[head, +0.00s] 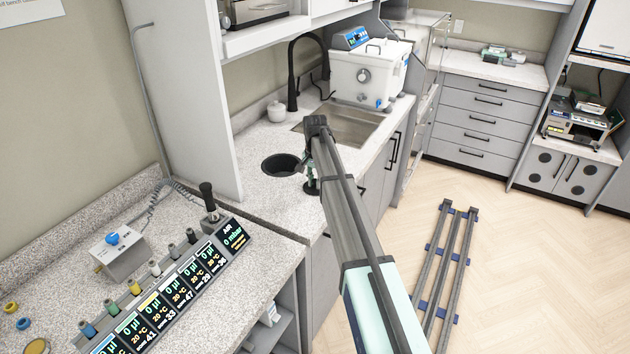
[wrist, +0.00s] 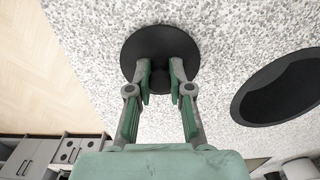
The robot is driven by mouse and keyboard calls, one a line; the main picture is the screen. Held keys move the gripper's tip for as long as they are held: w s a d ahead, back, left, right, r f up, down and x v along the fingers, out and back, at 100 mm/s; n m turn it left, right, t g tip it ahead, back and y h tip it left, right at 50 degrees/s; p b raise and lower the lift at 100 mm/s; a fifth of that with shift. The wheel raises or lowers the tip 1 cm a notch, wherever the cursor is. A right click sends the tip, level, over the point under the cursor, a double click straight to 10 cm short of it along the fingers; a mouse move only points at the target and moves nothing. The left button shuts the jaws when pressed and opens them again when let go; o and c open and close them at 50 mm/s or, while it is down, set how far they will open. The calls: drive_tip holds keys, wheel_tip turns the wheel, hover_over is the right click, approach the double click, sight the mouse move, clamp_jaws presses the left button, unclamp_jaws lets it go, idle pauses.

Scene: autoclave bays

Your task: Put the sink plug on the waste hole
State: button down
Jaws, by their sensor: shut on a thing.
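The sink plug (wrist: 137,52) is a black disc with a small upright knob in the wrist view. My gripper (wrist: 160,78) is shut on the knob, with one green-and-grey finger on each side. In the head view my gripper (head: 311,180) partly hides the plug (head: 311,190), which is at the front part of the speckled counter. Whether it rests on the counter or hangs just above it, I cannot tell. The waste hole (head: 281,166) is a round black opening left of the plug in the head view. In the wrist view the hole (wrist: 282,90) lies to the right, apart from the plug.
The sink basin (head: 352,126) with a black tap (head: 292,82) is behind the hole. A white lidded bath (head: 368,75) stands beyond it. A small white jar (head: 276,112) is near the wall. The counter around the hole is clear.

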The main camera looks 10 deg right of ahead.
drive_tip(key=shift+f, duration=0.1)
drive_tip(key=c, duration=1.1)
unclamp_jaws()
drive_tip(key=shift+o, duration=0.2)
wheel_tip(320, 180, up, 12)
drive_tip(key=b, duration=0.3)
